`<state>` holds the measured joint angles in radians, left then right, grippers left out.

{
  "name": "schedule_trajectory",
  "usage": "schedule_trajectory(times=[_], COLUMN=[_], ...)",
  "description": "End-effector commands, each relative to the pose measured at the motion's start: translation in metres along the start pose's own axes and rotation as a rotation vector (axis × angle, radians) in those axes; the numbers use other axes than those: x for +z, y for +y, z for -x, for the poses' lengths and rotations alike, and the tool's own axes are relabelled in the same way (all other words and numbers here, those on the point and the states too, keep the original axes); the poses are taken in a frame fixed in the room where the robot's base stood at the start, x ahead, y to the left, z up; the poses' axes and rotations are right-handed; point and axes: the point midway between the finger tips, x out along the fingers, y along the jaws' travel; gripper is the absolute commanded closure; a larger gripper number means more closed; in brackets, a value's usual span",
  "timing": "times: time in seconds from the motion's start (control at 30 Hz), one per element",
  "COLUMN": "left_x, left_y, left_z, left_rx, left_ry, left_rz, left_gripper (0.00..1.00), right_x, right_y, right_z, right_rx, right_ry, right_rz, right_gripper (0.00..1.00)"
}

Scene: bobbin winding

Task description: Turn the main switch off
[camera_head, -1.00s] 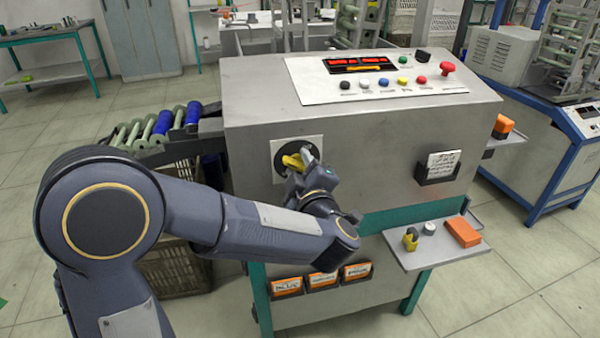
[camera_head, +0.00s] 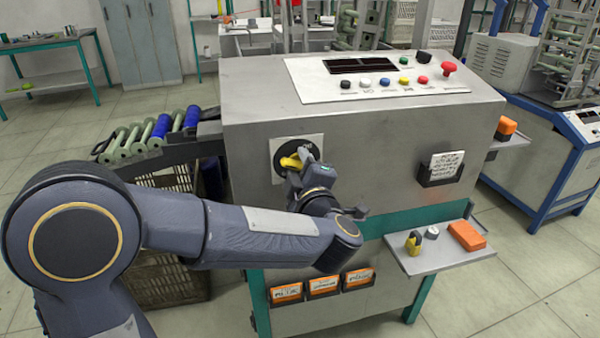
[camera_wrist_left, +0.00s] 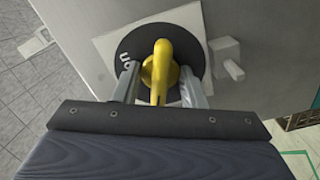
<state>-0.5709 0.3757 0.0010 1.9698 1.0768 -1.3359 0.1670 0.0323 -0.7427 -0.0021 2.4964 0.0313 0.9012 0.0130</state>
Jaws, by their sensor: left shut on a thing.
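The main switch is a yellow handle (camera_head: 291,161) on a round black dial with a pale square plate (camera_head: 312,141), on the front of the grey winding machine (camera_head: 370,140). My left gripper (camera_head: 300,166) is at the switch, its fingers at the handle. In the left wrist view, the yellow handle (camera_wrist_left: 160,75) stands between the two fingers of my left gripper (camera_wrist_left: 160,85), over the black dial (camera_wrist_left: 128,48). Lettering shows on the dial's left side. The machine's display (camera_head: 360,65) is dark. My right gripper is not in view.
A side shelf (camera_head: 430,262) holds a yellow-and-black tool, a small round part and an orange box (camera_head: 467,235). A rack of green and blue bobbins (camera_head: 150,132) stands at the left, above a crate. A row of buttons (camera_head: 384,82) lies on top of the machine.

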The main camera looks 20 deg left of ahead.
Motion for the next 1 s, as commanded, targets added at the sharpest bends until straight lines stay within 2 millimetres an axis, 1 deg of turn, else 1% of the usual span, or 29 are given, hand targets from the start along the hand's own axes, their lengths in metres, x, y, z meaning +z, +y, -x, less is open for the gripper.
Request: schedule_trajectory(times=[0.03,0.4,0.73,0.77,1.0], left_x=[0.001,0.0,-0.001,-0.001,-0.001], left_y=[-0.003,-0.003,-0.001,-0.001,0.0], left_z=[0.0,0.0,0.0,0.0,0.0], left_rx=[-0.002,-0.002,-0.002,-0.002,0.0], left_ry=[0.001,0.002,0.001,0.001,0.001], left_rz=[0.016,0.132,0.152,0.152,0.152], left_gripper=[0.89,0.89,0.89,0.61,0.29], right_x=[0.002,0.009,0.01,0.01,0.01], right_y=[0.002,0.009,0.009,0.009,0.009], right_z=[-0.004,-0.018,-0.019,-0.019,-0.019], right_rx=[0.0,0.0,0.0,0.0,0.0], right_ry=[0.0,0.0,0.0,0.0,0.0], right_rz=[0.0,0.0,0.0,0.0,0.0], right_gripper=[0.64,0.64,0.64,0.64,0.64])
